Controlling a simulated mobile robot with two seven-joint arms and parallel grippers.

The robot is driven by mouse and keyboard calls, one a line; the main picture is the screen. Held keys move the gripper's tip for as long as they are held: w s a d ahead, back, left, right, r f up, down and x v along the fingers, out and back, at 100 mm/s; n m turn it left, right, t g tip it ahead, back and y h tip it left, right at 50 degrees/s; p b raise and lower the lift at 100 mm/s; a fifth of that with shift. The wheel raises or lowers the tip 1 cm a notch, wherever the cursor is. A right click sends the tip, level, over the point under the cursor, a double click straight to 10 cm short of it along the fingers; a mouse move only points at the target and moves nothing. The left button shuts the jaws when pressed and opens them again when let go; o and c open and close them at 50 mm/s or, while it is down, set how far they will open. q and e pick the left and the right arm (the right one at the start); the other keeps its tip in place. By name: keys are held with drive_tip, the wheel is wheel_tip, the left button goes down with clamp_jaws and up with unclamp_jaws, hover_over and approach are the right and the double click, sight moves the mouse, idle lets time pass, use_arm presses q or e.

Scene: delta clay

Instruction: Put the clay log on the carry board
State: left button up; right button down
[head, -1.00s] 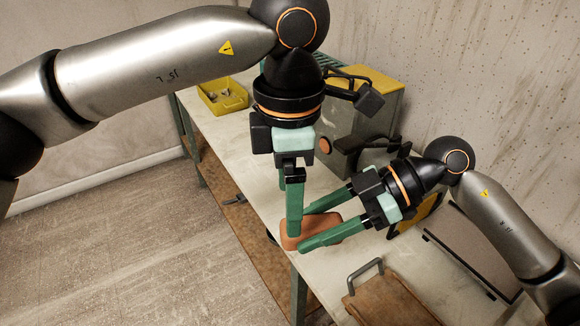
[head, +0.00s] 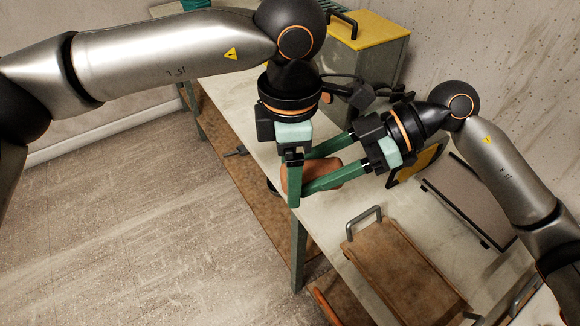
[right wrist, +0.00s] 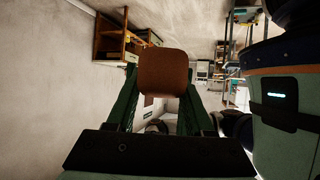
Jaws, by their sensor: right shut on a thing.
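The clay log (head: 326,172) is a reddish-brown rounded block near the table's left edge. My right gripper (head: 312,172) is shut on it, with one long green finger along each side. In the right wrist view the log (right wrist: 164,72) fills the space between the fingers. My left gripper (head: 293,187) points down at the log's left end. One of its fingers overlaps the log there, and its jaw gap is hidden. The carry board (head: 398,272) is a flat brown board with a grey handle at each end, lying on the table at the lower right, apart from the log.
The pale table (head: 335,232) has clear room between the log and the board. A yellow-topped box (head: 372,35) stands at the back. A dark-framed grey panel (head: 468,200) lies right of the board by the wall. The table's left edge drops to a lower shelf.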

use_arm(q)
drive_tip(key=c, duration=0.9)
drive_tip(key=o, duration=1.3)
drive_tip(key=shift+r, duration=0.1)
